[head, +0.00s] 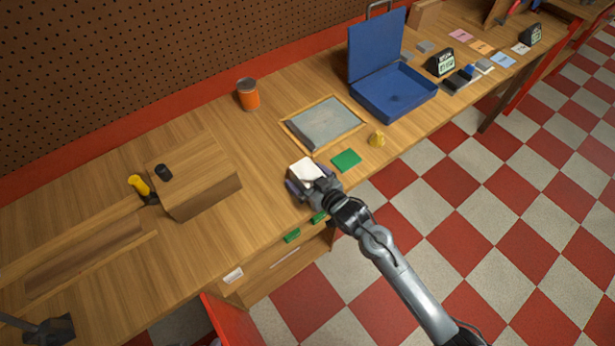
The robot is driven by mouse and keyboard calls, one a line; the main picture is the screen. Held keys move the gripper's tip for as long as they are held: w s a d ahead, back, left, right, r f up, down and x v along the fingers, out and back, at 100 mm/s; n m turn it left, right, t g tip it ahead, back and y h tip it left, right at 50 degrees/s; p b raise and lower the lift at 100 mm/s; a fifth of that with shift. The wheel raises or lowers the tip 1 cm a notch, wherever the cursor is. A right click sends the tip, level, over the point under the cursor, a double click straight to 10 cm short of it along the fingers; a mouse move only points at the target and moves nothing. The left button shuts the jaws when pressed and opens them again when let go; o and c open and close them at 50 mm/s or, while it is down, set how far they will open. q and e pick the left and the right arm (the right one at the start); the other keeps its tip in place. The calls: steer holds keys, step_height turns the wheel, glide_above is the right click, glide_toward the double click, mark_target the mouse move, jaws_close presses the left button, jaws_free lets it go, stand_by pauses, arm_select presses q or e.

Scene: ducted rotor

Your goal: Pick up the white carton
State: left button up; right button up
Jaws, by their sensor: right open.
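The white carton (304,171) is a small white block on the wooden workbench, near its front edge. My right gripper (306,183) is at the carton, with its dark fingers around or beside the carton's near part. The jaws are open. The gripper hides the carton's near lower side, and I cannot tell whether the fingers touch it. My left gripper does not show.
A framed grey panel (325,123) lies behind. A wooden block (195,176) stands left, an orange can (248,95) at the back, an open blue case (393,92) farther right.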

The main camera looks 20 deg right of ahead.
steer(key=c, duration=1.1)
steer(key=shift+c, duration=0.4)
steer(key=shift+r, duration=0.1)
